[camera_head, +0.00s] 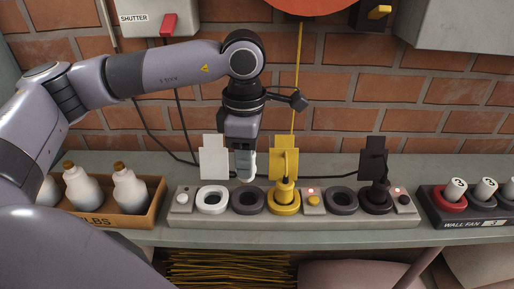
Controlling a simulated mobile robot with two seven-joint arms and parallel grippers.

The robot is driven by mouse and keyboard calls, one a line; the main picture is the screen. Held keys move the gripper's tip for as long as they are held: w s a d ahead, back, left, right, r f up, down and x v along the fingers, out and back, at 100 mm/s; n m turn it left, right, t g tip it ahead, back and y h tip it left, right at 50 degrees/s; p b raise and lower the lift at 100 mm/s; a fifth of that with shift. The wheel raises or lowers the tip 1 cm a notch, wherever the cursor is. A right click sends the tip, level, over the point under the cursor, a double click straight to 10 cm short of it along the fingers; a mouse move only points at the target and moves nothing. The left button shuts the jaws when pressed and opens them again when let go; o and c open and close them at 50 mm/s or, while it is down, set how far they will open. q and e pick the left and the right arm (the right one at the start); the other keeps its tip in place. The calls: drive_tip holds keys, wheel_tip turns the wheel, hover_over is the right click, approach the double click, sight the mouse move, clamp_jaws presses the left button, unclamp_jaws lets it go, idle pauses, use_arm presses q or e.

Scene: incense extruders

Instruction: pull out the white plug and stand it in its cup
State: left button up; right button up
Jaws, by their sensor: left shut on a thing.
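My left gripper (242,172) reaches down from above and is shut on a white piece, the white plug (250,164), mostly hidden by the fingers. It hangs over the grey strip (200,221), above the dark ring (248,202) just right of the white ring (212,200). The white ring has a dark, empty-looking centre. A white plate (214,158) stands behind it. I cannot tell for sure which ring is the plug's cup. My right gripper is not in view.
A yellow plug (284,196) and a black plug (376,196) stand upright in the strip, with another dark ring (341,201) between them. Red lights glow beside both. A crate of bottles (140,222) is left; a wall fan box (470,224) is right.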

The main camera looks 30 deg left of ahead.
use_arm(q)
drive_tip(key=shift+w+a+n, duration=0.1)
drive_tip(key=shift+w+n, duration=0.2)
drive_tip(key=shift+n, duration=0.4)
drive_tip(key=shift+f+b, duration=0.65)
drive_tip(key=shift+f, duration=0.05)
wheel_tip(320, 180, down, 3)
drive_tip(key=shift+b, duration=1)
drive_tip(key=shift+f, duration=0.45)
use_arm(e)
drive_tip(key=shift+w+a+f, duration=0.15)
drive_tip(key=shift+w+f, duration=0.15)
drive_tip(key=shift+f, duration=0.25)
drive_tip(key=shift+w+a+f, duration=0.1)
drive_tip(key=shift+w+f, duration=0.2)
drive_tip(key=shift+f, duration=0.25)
use_arm(q)
drive_tip(key=shift+b, duration=0.45)
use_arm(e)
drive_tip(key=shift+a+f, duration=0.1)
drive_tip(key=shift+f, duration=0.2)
use_arm(q)
drive_tip(key=shift+f+b, duration=1.35)
drive_tip(key=shift+f, duration=0.1)
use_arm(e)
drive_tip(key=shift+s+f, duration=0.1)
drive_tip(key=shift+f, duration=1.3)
use_arm(q)
drive_tip(key=o, duration=1.1)
